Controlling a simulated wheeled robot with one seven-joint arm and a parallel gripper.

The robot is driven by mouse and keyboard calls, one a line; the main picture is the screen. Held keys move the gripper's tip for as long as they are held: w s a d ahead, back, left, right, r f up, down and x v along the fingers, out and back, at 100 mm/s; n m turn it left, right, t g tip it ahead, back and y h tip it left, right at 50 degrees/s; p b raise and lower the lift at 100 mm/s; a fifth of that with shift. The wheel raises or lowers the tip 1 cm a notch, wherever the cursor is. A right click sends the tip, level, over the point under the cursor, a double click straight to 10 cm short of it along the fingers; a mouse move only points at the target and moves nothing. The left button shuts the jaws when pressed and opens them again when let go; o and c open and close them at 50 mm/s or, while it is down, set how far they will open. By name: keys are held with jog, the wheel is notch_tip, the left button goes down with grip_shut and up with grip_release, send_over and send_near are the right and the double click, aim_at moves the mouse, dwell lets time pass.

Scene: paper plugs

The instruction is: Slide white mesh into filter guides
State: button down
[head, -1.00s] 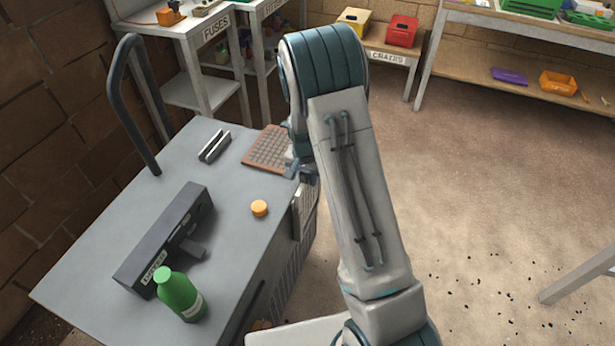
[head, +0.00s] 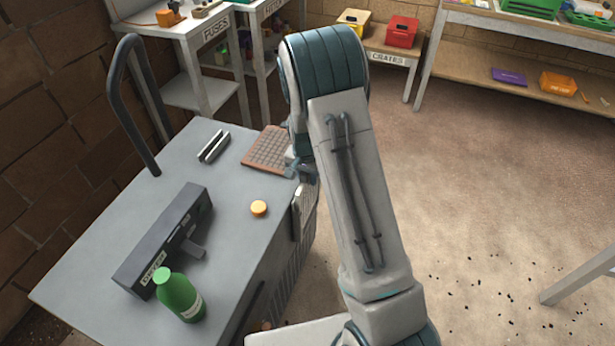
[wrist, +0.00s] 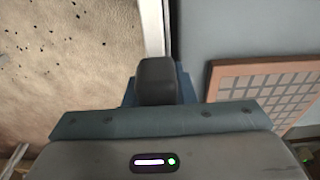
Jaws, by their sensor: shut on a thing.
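My gripper (head: 304,176) is at the right edge of the grey cart top, partly hidden by my arm. In the wrist view its dark finger end (wrist: 155,80) shows over the cart edge. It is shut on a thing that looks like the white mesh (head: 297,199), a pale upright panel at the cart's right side. Most of the mesh is hidden, and only a pale strip (wrist: 153,28) shows in the wrist view. The filter guides cannot be made out clearly; ribbed grey panelling (head: 293,255) shows on the cart's side below.
An orange-framed grid panel (head: 267,149) lies flat just left of my gripper. Two dark-and-pale rails (head: 213,146), an orange cap (head: 259,208), a long black labelled box (head: 165,238) and a green bottle (head: 180,295) stand on the cart top (head: 110,240).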

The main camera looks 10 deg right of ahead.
jog(key=shift+s+f+b, duration=0.15)
jog(key=shift+f+b, duration=0.1)
jog(key=shift+b, duration=0.15)
dwell(2.4)
jog(key=shift+r, duration=0.15)
jog(key=c, duration=1.1)
grip_release()
jog(key=shift+r, duration=0.1)
jog(key=shift+r+p, duration=1.85)
jog(key=shift+r, duration=0.9)
